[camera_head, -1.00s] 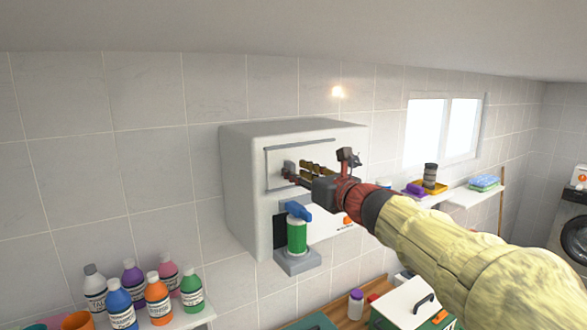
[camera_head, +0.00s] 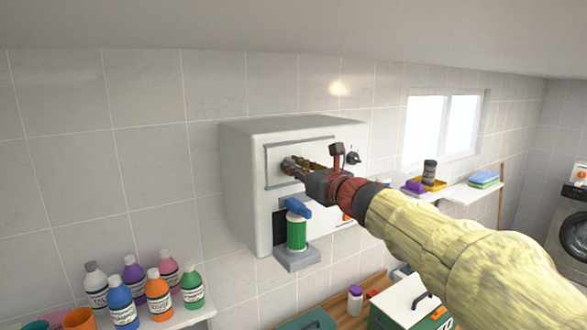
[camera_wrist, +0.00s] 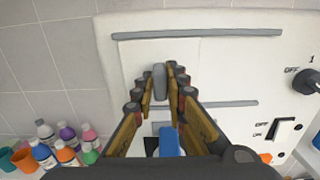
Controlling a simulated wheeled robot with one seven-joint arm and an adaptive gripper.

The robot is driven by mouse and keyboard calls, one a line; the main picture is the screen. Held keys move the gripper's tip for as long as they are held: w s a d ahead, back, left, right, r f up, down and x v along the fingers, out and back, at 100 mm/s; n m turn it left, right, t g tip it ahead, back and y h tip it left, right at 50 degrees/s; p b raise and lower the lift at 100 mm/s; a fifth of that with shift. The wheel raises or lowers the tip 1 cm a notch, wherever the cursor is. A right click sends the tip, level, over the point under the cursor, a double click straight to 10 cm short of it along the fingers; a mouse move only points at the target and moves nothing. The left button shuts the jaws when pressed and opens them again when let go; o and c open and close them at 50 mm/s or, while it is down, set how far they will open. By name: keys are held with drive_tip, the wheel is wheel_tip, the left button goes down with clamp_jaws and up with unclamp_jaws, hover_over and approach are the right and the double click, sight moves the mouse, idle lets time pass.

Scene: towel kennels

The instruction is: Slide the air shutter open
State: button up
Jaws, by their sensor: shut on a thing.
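The air shutter (camera_wrist: 183,58) is a pale flat panel on the front of the white wall unit (camera_head: 240,180). It sits toward the left end between two grey rails (camera_wrist: 200,36) in the wrist view. Its upright grey handle (camera_wrist: 160,82) stands out from the panel's middle. My gripper (camera_head: 288,164) is at the unit's front in the head view and hides the handle there. In the wrist view its fingertips (camera_wrist: 160,69) are on either side of the handle, shut on it.
A green bottle with a blue top (camera_head: 297,230) stands on a grey bracket just below my gripper. A black knob (camera_wrist: 305,80) and a rocker switch (camera_wrist: 284,128) are to the right. Several bottles (camera_head: 158,295) stand on a shelf at lower left.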

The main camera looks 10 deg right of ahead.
clamp_jaws()
drive_tip(key=w+d, duration=0.1)
drive_tip(key=d, duration=0.2)
drive_tip(key=w+d, duration=0.1)
drive_tip(key=d, duration=0.2)
drive_tip(key=w+d, duration=0.1)
drive_tip(key=d, duration=0.2)
drive_tip(key=shift+d+p, duration=0.35)
drive_tip(key=shift+d, duration=0.05)
drive_tip(key=shift+a, duration=0.1)
drive_tip(key=shift+o, duration=1.8)
unclamp_jaws()
drive_tip(key=shift+o, duration=1.4)
drive_tip(key=shift+w+d, duration=0.1)
drive_tip(key=shift+d, duration=0.15)
drive_tip(key=shift+o, duration=0.6)
drive_tip(key=shift+a, duration=0.1)
